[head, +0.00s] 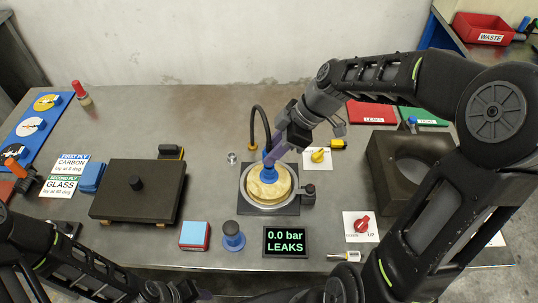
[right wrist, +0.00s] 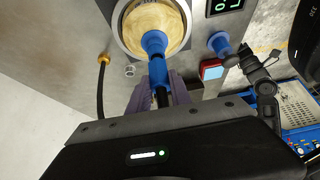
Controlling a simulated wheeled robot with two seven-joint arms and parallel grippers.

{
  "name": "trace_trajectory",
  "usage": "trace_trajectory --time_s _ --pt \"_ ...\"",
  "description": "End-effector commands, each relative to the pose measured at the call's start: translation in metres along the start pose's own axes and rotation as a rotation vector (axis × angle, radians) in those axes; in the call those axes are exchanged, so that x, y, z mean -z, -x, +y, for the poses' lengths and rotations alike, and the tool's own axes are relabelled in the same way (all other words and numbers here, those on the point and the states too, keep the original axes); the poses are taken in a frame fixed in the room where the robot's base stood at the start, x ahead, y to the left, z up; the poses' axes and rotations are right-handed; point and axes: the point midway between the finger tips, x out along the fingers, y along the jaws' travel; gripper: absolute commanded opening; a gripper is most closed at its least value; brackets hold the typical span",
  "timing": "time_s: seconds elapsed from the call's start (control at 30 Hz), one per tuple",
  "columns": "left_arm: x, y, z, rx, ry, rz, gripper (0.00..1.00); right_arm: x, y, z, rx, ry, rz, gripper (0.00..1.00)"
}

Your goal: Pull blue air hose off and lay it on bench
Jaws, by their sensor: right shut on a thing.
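The air hose is a black tube (head: 258,112) with a blue end (right wrist: 159,75). It arcs up from a brass-coloured fitting (head: 252,147) on the bench. My right gripper (right wrist: 160,98) is shut on the blue end, its purple fingers on either side. The blue end stands over a blue cup-shaped fitting (right wrist: 153,42) on a round, pale yellow part (head: 269,190) and seems to touch it. The part sits in a metal ring on a dark square plate (head: 285,209). My left arm is low at the left; its fingertips are not clear.
A display (head: 286,242) reads 0.0 bar LEAKS. A blue knob-shaped piece (head: 232,237) and a blue-and-red block (head: 195,236) stand at the front. A dark slab (head: 138,190) lies left; a dark block with a hole (head: 385,160) stands right.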

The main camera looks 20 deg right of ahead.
Motion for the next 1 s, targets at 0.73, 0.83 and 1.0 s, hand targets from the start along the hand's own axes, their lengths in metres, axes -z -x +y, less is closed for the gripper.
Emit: trace_trajectory --time_s 0.73,0.83,1.0 --pt "0.0 0.022 0.008 0.0 0.0 0.0 0.36 0.02 0.036 0.0 -0.001 0.0 0.0 0.0" --pt "0.0 0.022 0.009 0.0 0.0 0.0 0.36 0.021 0.037 0.0 -0.001 0.0 0.0 0.0" --pt "0.0 0.022 0.008 0.0 0.0 0.0 0.36 0.021 0.037 0.0 -0.001 0.0 0.0 0.0"
